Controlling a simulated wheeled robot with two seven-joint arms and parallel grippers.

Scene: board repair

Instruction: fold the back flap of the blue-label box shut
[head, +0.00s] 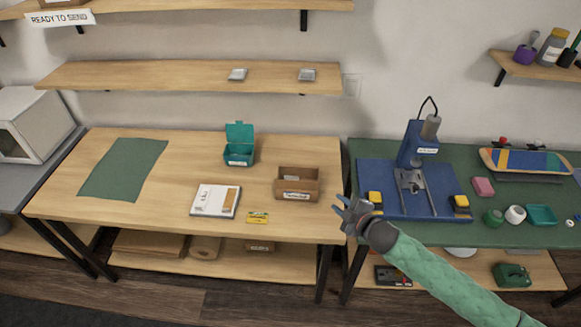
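A brown open-topped box (297,195) stands on the right part of the wooden table. A small label is on its front; it looks pale, and I cannot make out a blue one. Its back side stands up, but I cannot tell flap from wall. A teal box (239,158) with its lid (240,133) raised stands further back to the left, also with a pale label. My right gripper (343,208) is at the table's right front corner, to the right of the brown box and apart from it. Its fingers look spread and empty. My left gripper is not in view.
A white pad (215,201), a yellow card (257,217) and a green mat (124,169) lie on the wooden table (180,165). To the right, a green bench holds a blue drill-press-like stand (412,150) and several small items. A shelf (180,78) hangs above.

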